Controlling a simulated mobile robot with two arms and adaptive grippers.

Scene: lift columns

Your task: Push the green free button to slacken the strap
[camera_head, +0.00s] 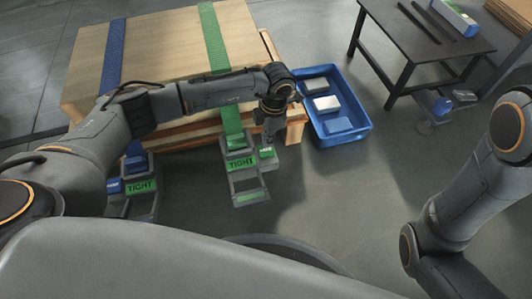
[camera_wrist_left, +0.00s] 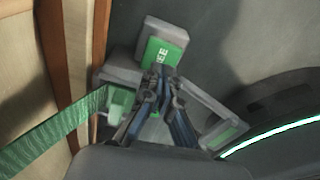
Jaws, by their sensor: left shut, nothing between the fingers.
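The green free button (camera_head: 267,152) sits on a small grey box at the right of the green strap's ratchet unit (camera_head: 247,187). In the left wrist view the green button (camera_wrist_left: 172,50) shows part of the word FREE; the fingers cover the rest. My left gripper (camera_head: 268,141) points down just above the button, shut and empty. In the wrist view its fingertips (camera_wrist_left: 160,70) overlap the button's lower edge; I cannot tell whether they touch it. The green strap (camera_head: 214,38) runs over the wooden crate to the unit, whose green label reads TIGHT. My right gripper is out of view.
A blue strap (camera_head: 113,55) crosses the crate (camera_head: 165,45) to another unit marked TIGHT (camera_head: 141,186) at left. A blue tray (camera_head: 364,125) with several boxes lies right of the crate. A dark table (camera_head: 432,45) stands at back right. Floor right of the units is clear.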

